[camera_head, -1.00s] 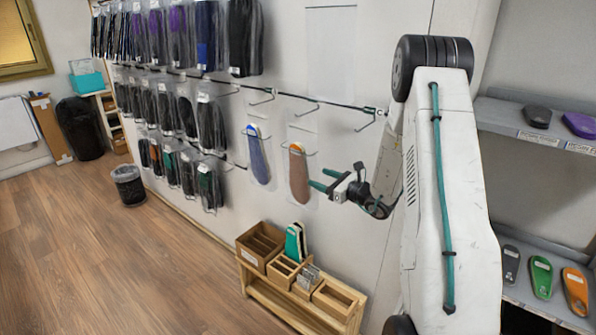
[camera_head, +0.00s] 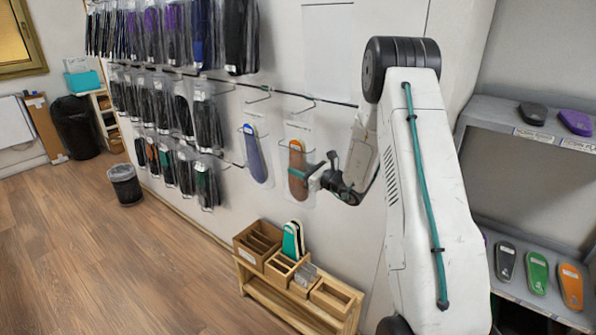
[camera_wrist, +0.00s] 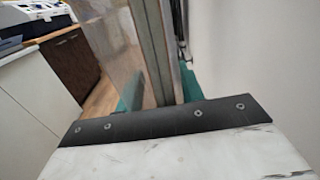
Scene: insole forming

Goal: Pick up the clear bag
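A clear bag with a brown insole (camera_head: 297,172) hangs from a wall hook in the head view. Another clear bag with a blue insole (camera_head: 256,155) hangs just left of it. My gripper (camera_head: 317,170) is at the right edge of the brown insole's bag. In the wrist view the clear bag (camera_wrist: 145,50) shows edge-on between my gripper's teal fingers (camera_wrist: 158,92). The fingers stand apart, one on each side of it. The fingertips are partly hidden by the bag, and I cannot tell whether either finger touches it.
Several bagged dark insoles (camera_head: 205,125) hang in rows to the left. A wooden organiser (camera_head: 335,297) stands low below the bags. Shelves with insoles (camera_head: 538,272) are at the right.

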